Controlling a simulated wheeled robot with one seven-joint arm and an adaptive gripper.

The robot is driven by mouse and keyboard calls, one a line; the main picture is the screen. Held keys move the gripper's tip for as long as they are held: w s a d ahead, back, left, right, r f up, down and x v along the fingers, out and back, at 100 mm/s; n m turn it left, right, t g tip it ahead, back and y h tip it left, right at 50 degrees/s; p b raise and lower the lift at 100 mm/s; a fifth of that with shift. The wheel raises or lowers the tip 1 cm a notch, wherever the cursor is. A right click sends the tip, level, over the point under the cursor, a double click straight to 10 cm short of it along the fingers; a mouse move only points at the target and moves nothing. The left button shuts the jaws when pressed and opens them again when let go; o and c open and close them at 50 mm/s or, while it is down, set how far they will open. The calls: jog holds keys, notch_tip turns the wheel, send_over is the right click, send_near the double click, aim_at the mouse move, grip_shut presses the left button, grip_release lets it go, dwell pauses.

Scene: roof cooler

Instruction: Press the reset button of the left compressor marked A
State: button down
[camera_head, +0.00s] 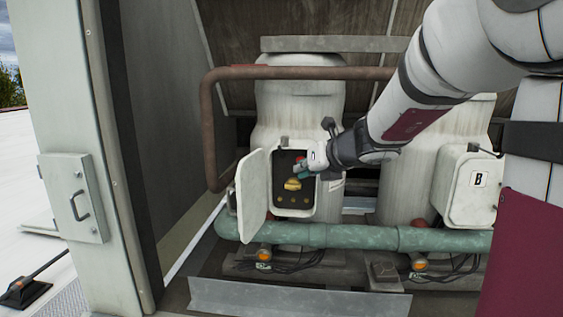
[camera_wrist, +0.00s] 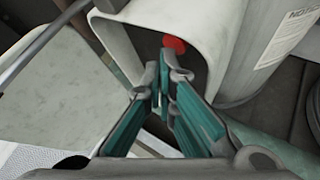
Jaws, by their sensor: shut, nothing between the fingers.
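The left compressor (camera_head: 300,105) is a pale, weathered tank with an open control box (camera_head: 322,210) on its front. The box's lid (camera_head: 252,195) is swung out to the left; no letter A shows on the visible faces. My gripper (camera_head: 299,171) reaches in from the right at the box's upper opening. In the wrist view its teal fingers (camera_wrist: 161,78) are closed together with nothing between them. A round red button (camera_wrist: 174,43) shows inside the box, just beyond and right of the fingertips. I cannot tell if they touch it.
A rusty pipe (camera_head: 300,73) crosses above, and a green pipe (camera_head: 350,236) runs below the boxes. A grey cabinet panel (camera_head: 75,195) stands at left. The open lid also shows in the wrist view (camera_wrist: 50,95).

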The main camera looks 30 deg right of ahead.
jog(key=s+a, duration=0.3)
jog(key=s, duration=0.2)
jog(key=shift+a, duration=0.2)
dwell(0.5)
jog(key=shift+a, duration=0.1)
dwell(0.4)
jog(key=s+a+f+n+g+y, duration=0.1)
jog(key=s+a+n+g+y, duration=0.1)
jog(key=s+a+n, duration=0.7)
jog(key=s+a+n+g+y, duration=0.1)
jog(key=s+a+n+g, duration=0.15)
jog(key=a+n, duration=0.7)
jog(key=s+d+f+n+g+h, duration=0.1)
jog(key=s+d+n+h, duration=0.1)
jog(key=s+n, duration=0.4)
jog(key=s+d+f+n+g+h, duration=0.1)
jog(key=s+d+f+n, duration=0.1)
jog(key=s+n, duration=0.5)
jog(key=d+n, duration=0.1)
jog(key=n, duration=0.5)
jog(key=shift+d+f+h, duration=0.15)
jog(key=shift+d+h, duration=0.2)
jog(key=shift+h, duration=0.05)
jog(key=shift+n, duration=0.25)
